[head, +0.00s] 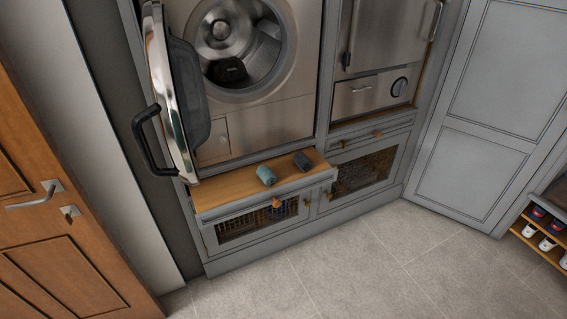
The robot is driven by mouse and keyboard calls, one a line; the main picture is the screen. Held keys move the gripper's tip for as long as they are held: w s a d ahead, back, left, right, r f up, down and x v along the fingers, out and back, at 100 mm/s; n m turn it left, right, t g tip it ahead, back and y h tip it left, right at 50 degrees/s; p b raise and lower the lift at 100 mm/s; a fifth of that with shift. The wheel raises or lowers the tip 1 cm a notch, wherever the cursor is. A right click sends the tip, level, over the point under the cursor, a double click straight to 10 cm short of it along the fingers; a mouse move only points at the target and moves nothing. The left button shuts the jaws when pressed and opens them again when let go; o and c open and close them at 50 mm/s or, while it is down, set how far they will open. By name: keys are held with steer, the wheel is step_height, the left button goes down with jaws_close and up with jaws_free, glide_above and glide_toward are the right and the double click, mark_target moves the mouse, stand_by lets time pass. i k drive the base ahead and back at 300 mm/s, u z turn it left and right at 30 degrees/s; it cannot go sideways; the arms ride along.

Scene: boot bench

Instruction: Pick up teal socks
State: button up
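The teal socks (266,175) look like a small rolled bundle. They lie on the wooden bench top (226,192) in front of the washing machine, near the bench's front edge. A dark grey rolled item (302,161), perhaps another pair of socks, lies to their right with a small gap between them. My gripper is not in view, so its state and distance from the socks do not show.
The washing machine (262,107) door (190,108) stands open at the left, beside the bench. A dark item (228,70) sits in the drum. A wooden door (45,200) is at far left. Shoes (547,243) sit on a rack at right. The tiled floor (390,260) is clear.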

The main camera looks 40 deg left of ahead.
mark_target(267, 175)
steer(key=i, duration=0.65)
steer(key=u, duration=2)
